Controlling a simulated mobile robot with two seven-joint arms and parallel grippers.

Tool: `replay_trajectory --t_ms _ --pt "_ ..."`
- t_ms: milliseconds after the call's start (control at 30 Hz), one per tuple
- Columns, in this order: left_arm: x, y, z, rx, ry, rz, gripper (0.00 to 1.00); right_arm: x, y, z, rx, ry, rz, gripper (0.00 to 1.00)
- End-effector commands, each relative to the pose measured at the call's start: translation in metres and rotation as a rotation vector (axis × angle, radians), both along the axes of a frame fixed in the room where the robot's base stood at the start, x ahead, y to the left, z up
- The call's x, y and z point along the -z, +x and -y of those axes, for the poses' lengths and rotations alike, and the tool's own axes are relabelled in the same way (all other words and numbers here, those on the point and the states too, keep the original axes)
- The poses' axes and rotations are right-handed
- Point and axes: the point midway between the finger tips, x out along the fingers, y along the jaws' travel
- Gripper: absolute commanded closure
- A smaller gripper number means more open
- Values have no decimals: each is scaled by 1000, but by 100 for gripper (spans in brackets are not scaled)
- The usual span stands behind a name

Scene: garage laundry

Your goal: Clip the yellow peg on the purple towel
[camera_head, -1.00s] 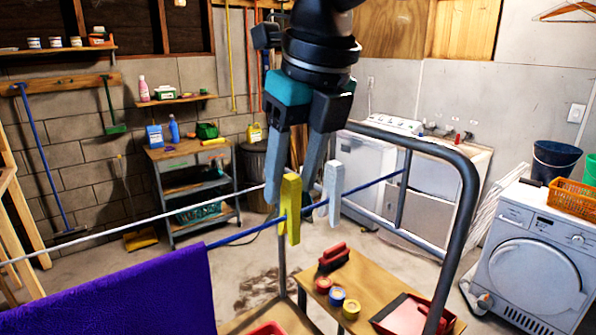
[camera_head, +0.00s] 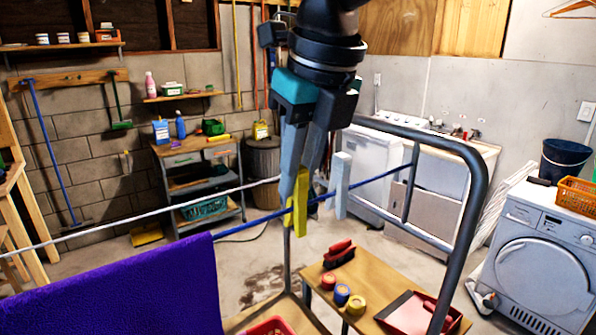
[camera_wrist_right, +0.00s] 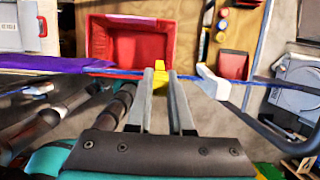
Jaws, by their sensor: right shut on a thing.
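My right gripper (camera_head: 300,190) reaches down from above and is shut on the peg's upper end. The purple towel (camera_head: 125,288) hangs over the blue line at the lower left, apart from the peg. Its edge shows at the left of the right wrist view (camera_wrist_right: 45,64). My left gripper is not in view.
A white peg (camera_head: 342,185) stands on the line just right of the yellow one. A white line (camera_head: 130,221) runs behind. The dark rack frame (camera_head: 478,190) curves up at the right. Below are a red bin (camera_wrist_right: 131,42) and a bench (camera_head: 375,278) with brush, tapes and dustpan.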

Motion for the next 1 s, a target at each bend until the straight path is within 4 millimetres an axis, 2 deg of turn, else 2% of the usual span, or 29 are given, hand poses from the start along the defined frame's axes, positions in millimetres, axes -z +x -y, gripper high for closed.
replay_trajectory --t_ms 367,1000 --pt "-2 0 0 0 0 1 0 -3 0 0 0 1 1 100" --pt "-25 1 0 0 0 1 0 -36 0 0 0 1 1 100"
